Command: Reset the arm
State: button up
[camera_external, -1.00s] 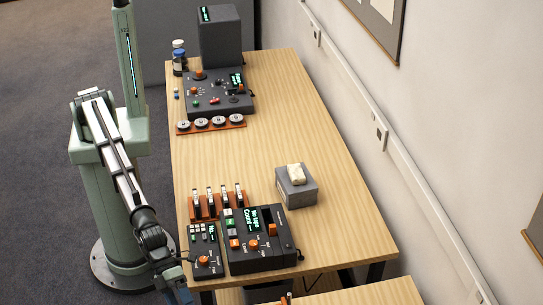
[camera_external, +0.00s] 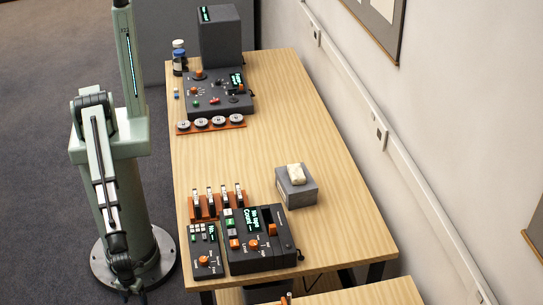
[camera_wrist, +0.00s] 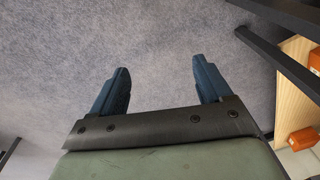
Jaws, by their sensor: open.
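My gripper shows in the wrist view (camera_wrist: 160,85). Its two blue fingers are spread well apart with nothing between them, only grey carpet below. In the external view my arm hangs down in front of its green column, to the left of the table. The gripper end is near the bottom edge there and is too small and cut off to make out its fingers.
The wooden table (camera_external: 270,160) stands to the right of my arm. Its near end holds a dark console (camera_external: 262,240), a keypad unit (camera_external: 205,250), an orange rack (camera_external: 207,207) and a grey box (camera_external: 297,190). More devices (camera_external: 215,95) stand at the far end. Carpet (camera_external: 50,180) is free at left.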

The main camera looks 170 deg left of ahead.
jog(key=s+d+f+n+g, duration=0.1)
jog(key=s+d+f+g, duration=0.1)
jog(key=s, duration=1.1)
jog(key=s+d+f+n+g, duration=0.2)
jog(key=s+d+g, duration=0.1)
jog(key=s, duration=1)
jog(key=s+d+f+n+g, duration=0.1)
jog(key=s+d+f+g, duration=0.1)
jog(key=s, duration=1)
jog(key=shift+s+d+f+n+g, duration=0.3)
jog(key=shift+s+d+f+g, duration=0.15)
jog(key=shift+d, duration=0.2)
